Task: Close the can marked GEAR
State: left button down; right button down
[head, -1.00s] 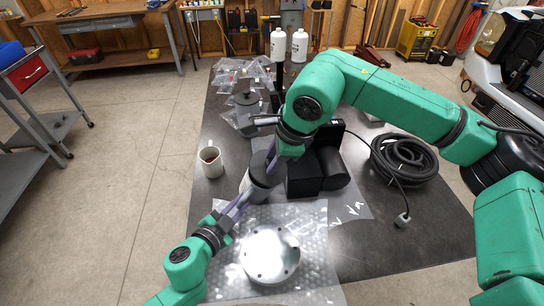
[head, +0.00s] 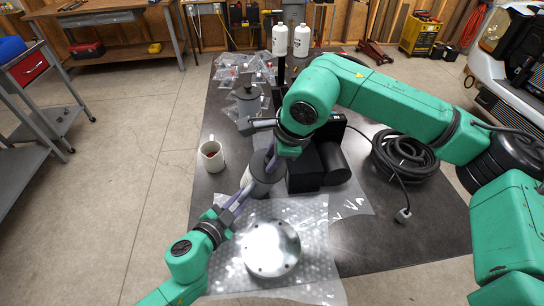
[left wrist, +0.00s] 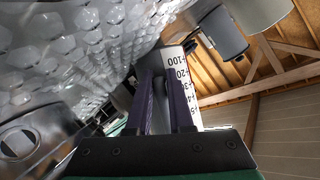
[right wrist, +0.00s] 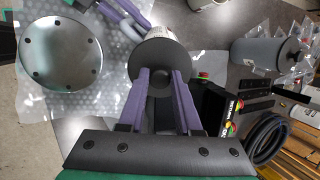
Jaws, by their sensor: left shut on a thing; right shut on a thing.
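A pale can (head: 250,187) with a dark round lid (head: 263,166) stands near the middle of the bench. My right gripper (right wrist: 161,77) is shut on the knob of the lid (right wrist: 152,54), above the can. The lid is over the can's mouth, but I cannot tell whether it is fully seated. A second grey can (head: 248,100) with a knob stands farther back.
A metal disc (head: 271,248) lies on bubble wrap (head: 225,270) in front of the can. A mug (head: 212,156) stands to the left. Black blocks (head: 303,172) sit close on the right, with a coiled hose (head: 404,160) beyond. White bottles (head: 280,40) stand at the back.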

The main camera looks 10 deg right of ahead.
pick_arm(q)
jog(key=shift+f, duration=0.15)
pick_arm(e)
jog(key=shift+w+a+f, duration=0.15)
jog(key=shift+f, duration=0.4)
jog(key=c, duration=0.5)
grip_release()
pick_arm(q)
jog(key=c, duration=0.7)
grip_release()
jog(key=shift+c, duration=0.2)
jog(key=shift+w, duration=0.1)
pick_arm(e)
jog(key=v, duration=1.2)
